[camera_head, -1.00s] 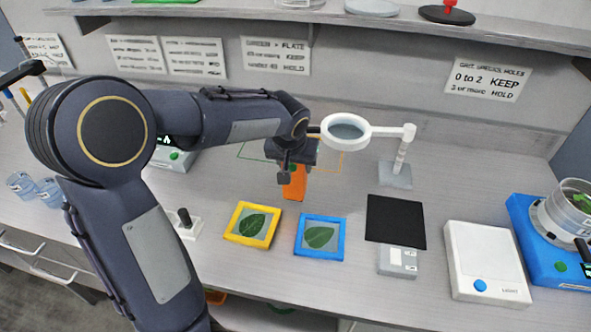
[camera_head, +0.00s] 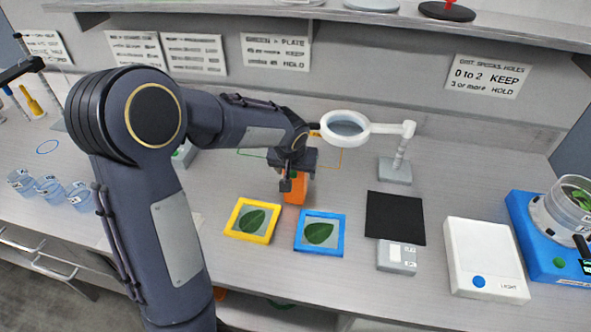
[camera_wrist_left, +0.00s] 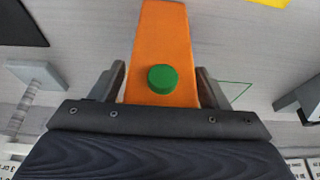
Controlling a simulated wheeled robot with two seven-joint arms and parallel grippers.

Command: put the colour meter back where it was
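The orange colour meter (camera_head: 295,190) with a green button is upright in my left gripper (camera_head: 292,168), behind the framed leaf samples. In the left wrist view the meter (camera_wrist_left: 160,45) sits between the two fingers (camera_wrist_left: 160,88), which press against its sides. I cannot tell whether its lower end touches the bench. My right gripper is not in view.
A yellow-framed leaf (camera_head: 238,232) and a blue-framed leaf (camera_head: 299,245) lie in front. A ring magnifier (camera_head: 395,172) stands close on the right. Blue cups (camera_head: 48,188) stand left.

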